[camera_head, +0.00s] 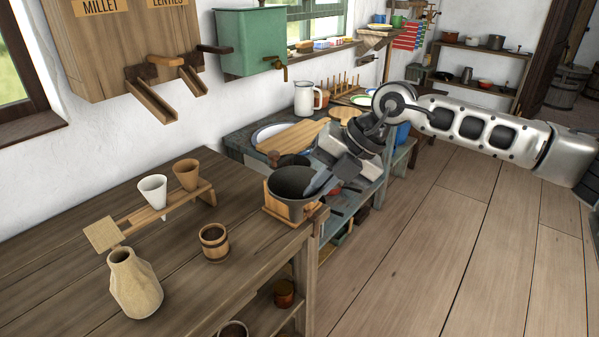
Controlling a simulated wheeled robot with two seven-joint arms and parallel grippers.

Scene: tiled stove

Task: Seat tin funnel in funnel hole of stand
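The wooden stand (205,187) is a narrow raised plank on the table at left. A white funnel (153,190) sits upright in it, its spout showing below the plank. A brown cone (186,173) sits beside it, farther right. I cannot tell whether the white funnel is the tin one; no other plainly tin funnel shows. My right gripper (324,181) is right of the stand, over the right rim of a dark grey bowl (292,183). Whether it touches or grips the bowl is unclear. My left gripper is out of view.
The bowl stands in a wooden frame (283,210) at the table's right corner. A pale jug (133,284) and small wooden tub (214,242) stand in front of the stand. Wall chutes (152,101) hang above. The table (236,290) is bare at front right.

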